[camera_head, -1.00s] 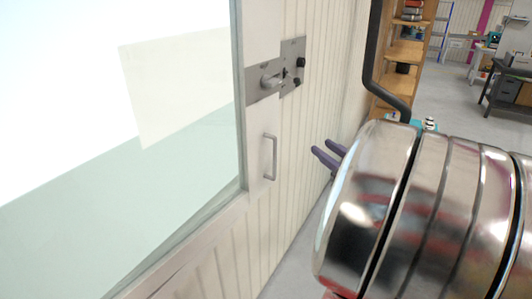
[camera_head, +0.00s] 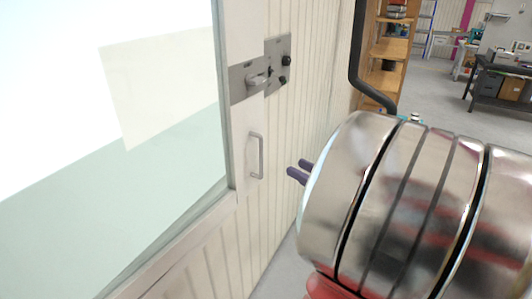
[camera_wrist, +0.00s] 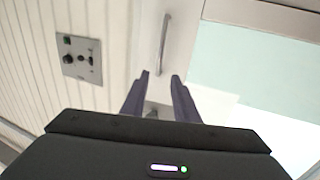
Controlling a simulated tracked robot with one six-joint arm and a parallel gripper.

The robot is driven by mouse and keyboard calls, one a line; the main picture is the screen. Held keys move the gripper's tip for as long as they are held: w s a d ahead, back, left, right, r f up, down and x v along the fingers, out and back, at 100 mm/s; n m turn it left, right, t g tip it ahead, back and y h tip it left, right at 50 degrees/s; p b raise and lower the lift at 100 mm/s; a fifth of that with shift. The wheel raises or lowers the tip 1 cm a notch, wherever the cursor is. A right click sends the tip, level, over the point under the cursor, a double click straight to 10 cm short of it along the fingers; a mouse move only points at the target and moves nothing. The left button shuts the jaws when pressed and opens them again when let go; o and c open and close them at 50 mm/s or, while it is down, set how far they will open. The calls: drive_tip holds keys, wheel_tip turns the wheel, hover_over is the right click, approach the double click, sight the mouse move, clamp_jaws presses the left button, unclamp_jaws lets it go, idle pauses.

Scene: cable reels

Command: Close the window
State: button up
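The window (camera_head: 170,190) is a glass pane in a pale frame at the left of the head view. Its grey bar handle (camera_head: 261,156) is upright on the frame, and it also shows in the wrist view (camera_wrist: 165,42). Above it is a metal latch (camera_head: 257,79), beside a wall plate with dark knobs (camera_head: 279,66). I cannot tell how far the window stands open. My gripper (camera_wrist: 160,78) is open and empty, its two purple fingers apart and pointing toward the handle. In the head view its fingertips (camera_head: 296,170) are right of the handle, seemingly not touching it.
The ribbed white wall (camera_head: 310,75) runs close beside my arm. A dark pipe (camera_head: 358,65) and a wooden shelf (camera_head: 392,50) stand behind. A workbench (camera_head: 500,85) is at far right. Open grey floor (camera_head: 440,105) lies between.

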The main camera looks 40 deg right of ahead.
sight(262, 150)
drive_tip(key=shift+w+a, duration=0.2)
drive_tip(key=shift+w, duration=3)
drive_tip(key=shift+w+a, duration=0.15)
drive_tip(key=shift+w, duration=3.05)
drive_tip(key=shift+c, duration=0.3)
clamp_jaws()
